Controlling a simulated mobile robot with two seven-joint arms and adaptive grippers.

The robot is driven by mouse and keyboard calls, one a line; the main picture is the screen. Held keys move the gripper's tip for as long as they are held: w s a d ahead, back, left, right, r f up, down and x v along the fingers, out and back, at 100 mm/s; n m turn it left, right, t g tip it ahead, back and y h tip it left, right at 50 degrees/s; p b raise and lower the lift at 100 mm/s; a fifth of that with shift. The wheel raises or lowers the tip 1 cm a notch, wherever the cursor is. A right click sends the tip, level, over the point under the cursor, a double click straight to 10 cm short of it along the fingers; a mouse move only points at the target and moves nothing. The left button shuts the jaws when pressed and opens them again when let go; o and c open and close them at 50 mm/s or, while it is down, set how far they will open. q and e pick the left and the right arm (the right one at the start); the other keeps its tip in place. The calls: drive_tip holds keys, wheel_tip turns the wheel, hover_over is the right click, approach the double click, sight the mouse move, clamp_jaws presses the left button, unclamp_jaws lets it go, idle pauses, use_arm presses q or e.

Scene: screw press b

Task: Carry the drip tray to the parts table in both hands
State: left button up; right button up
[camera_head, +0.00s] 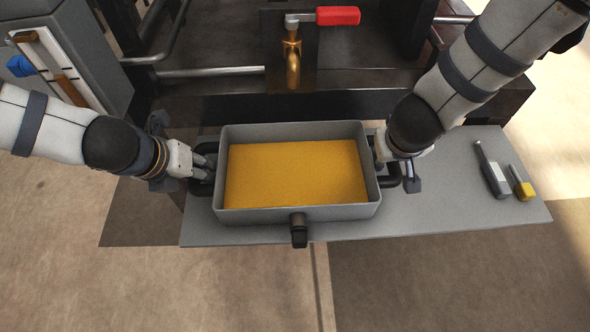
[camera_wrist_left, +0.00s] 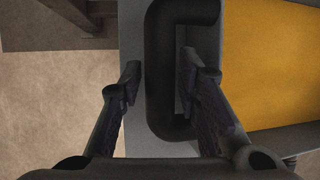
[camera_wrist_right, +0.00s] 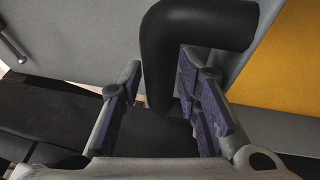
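The drip tray (camera_head: 298,213) is a grey rectangular pan with a flat yellow-orange inside (camera_head: 295,172). It sits level on a grey board (camera_head: 445,208). It has a dark loop handle at each end and a dark spout (camera_head: 299,232) at the front. My left gripper (camera_head: 205,172) is at the left handle (camera_wrist_left: 160,70), one finger on either side of the bar, with a narrow gap showing. My right gripper (camera_head: 392,172) straddles the right handle (camera_wrist_right: 160,60) in the same way, its fingers close beside the bar. Contact there is hard to make out.
A grey-handled tool (camera_head: 492,170) and a small yellow-ended tool (camera_head: 522,184) lie on the board at right. Behind the tray stands the dark press with a brass tap (camera_head: 293,62) and red lever (camera_head: 338,16). A grey cabinet (camera_head: 75,45) is at left. Floor is clear in front.

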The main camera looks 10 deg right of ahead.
use_arm(q)
clamp_jaws()
use_arm(e)
clamp_jaws()
